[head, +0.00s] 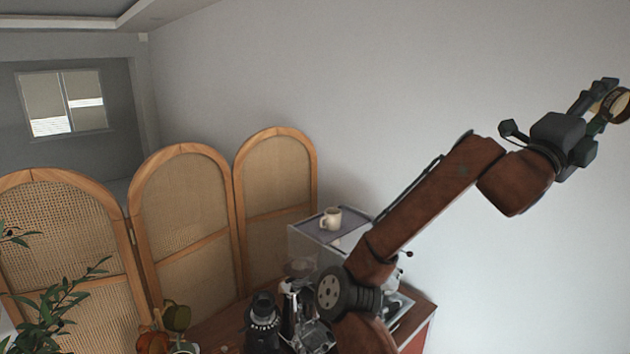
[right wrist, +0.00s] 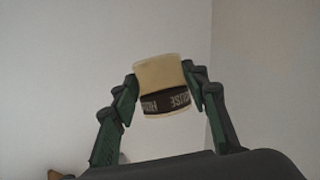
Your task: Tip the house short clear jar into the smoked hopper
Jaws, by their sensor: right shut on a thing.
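My right gripper (head: 597,103) is raised high at the upper right of the head view, in front of the bare wall. It is shut on the house short clear jar (head: 614,105), partly cut off by the picture's right edge. In the right wrist view the jar (right wrist: 160,88) sits between the two green-padded fingers, with pale tan contents and a dark band lettered "HOUSE". A small smoky see-through shape (head: 299,268) above the cart looks like the smoked hopper, but it is too dim to be sure. My left gripper is not in view.
The cart top (head: 222,328) holds a black appliance (head: 263,322) and a boxy machine with a mug (head: 330,218) on it. My right arm covers part of the cart. A cane folding screen (head: 185,220) stands behind, with a plant (head: 55,312) at left.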

